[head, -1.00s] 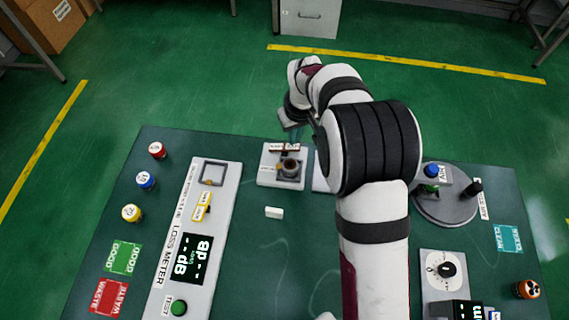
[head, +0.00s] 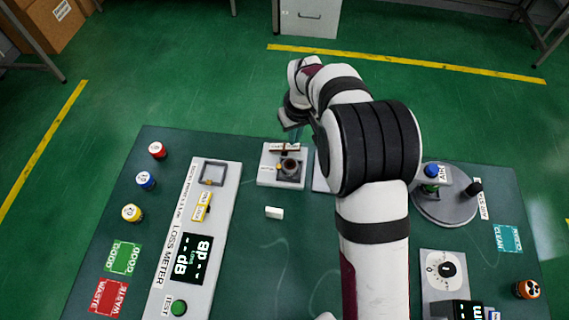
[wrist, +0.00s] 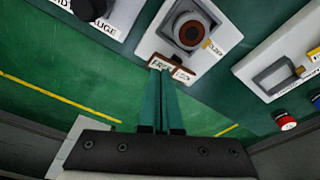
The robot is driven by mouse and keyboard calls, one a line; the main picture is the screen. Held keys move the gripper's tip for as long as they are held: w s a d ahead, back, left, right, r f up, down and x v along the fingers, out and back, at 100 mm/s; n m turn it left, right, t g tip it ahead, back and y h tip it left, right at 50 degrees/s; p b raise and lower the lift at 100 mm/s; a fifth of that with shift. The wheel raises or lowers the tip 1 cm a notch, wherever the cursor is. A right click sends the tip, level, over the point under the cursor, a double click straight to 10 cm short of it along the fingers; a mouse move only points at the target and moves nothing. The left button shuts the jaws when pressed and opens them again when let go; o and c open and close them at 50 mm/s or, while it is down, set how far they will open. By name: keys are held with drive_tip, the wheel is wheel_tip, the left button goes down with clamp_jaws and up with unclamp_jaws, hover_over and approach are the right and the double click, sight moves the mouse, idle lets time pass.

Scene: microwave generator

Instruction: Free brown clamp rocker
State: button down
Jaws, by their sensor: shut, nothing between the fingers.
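The brown clamp rocker (head: 284,148) lies at the far edge of a small light plate (head: 266,178) at the back middle of the table. In the wrist view the rocker (wrist: 183,65) sits beside a white label that seems to read FREE. A round socket with a brown ring (wrist: 192,34) stands on the same plate. My gripper (wrist: 162,76) is shut and empty, its green fingers together with the tips right at the rocker, partly covering it and its label. I cannot tell whether they touch. In the head view my gripper (head: 296,136) shows just behind the rocker.
The loss meter (head: 187,257) stands to the left, with red, blue and yellow caps beyond it. A small white block (head: 274,212) lies in front of the plate. A round grey stand (head: 445,205) and a dial unit (head: 443,271) are at the right.

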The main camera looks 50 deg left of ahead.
drive_tip(key=shift+f, duration=1.1)
idle(0.6)
drive_tip(key=shift+r, duration=3.5)
drive_tip(key=w+d+r+m, duration=0.1)
drive_tip(key=d+r+m, duration=0.3)
drive_tip(key=d, duration=0.5)
drive_tip(key=w+d+r+m, duration=0.1)
drive_tip(key=d+r+m, duration=0.25)
drive_tip(key=d, duration=0.55)
drive_tip(key=d+r+m, duration=0.3)
drive_tip(key=d+r, duration=0.1)
drive_tip(key=d, duration=0.5)
drive_tip(key=s+d+f+m, duration=0.1)
drive_tip(key=s+d+m, duration=0.9)
drive_tip(key=s+d, duration=0.4)
drive_tip(key=shift+s+d+g, duration=0.15)
drive_tip(key=shift+s+g, duration=0.15)
drive_tip(key=shift+s, duration=0.05)
